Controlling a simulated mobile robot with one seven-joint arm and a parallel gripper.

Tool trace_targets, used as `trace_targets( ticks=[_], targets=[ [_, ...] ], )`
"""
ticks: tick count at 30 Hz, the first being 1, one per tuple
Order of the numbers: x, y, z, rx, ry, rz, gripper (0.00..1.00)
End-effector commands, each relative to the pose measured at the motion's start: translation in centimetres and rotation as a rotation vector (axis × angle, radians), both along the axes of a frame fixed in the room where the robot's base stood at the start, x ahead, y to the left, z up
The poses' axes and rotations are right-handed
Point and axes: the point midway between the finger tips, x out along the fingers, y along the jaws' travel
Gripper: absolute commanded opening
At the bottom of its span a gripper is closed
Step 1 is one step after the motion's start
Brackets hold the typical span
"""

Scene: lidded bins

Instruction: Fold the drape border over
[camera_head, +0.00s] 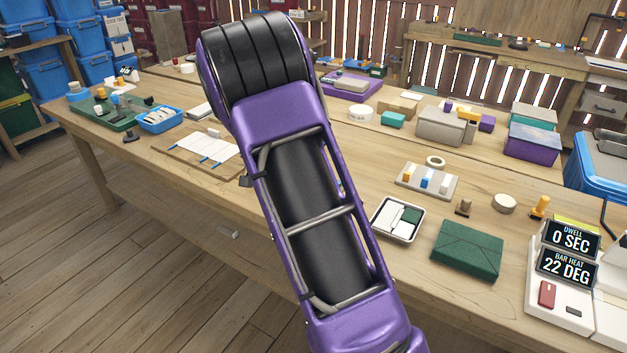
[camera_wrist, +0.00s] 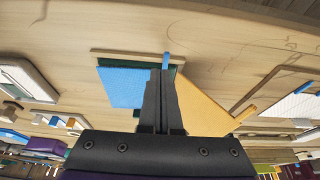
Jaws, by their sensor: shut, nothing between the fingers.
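In the wrist view, a blue folded-looking sheet (camera_wrist: 122,86) and a yellow-orange sheet (camera_wrist: 203,108) lie on the wooden table on either side of my gripper (camera_wrist: 163,76). A dark green edge shows behind the blue sheet. I cannot tell for certain which of these is the drape border. My gripper's fingers are together, with nothing between them, and overlap the gap between the sheets. A small blue tab (camera_wrist: 166,60) stands just beyond the fingertips; contact cannot be told. In the head view my arm hides my gripper and these sheets.
In the head view, a dark green folded packet (camera_head: 468,250) and a white tray (camera_head: 397,219) lie right of my arm. A display unit (camera_head: 568,265) reads 0 SEC and 22 DEG. A board with white sheets (camera_head: 205,154) lies to the left. Boxes (camera_head: 445,126) stand farther back.

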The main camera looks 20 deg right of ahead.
Motion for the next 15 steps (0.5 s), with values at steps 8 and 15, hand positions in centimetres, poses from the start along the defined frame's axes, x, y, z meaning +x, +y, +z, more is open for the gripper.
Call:
trace_targets(
  ticks=[8,15],
  targets=[
    [0.0,0.0,1.1,-0.001,0.001,0.0,0.0],
    [-0.3,0.5,2.0,0.0,0.0,0.001,0.0]
  ],
)
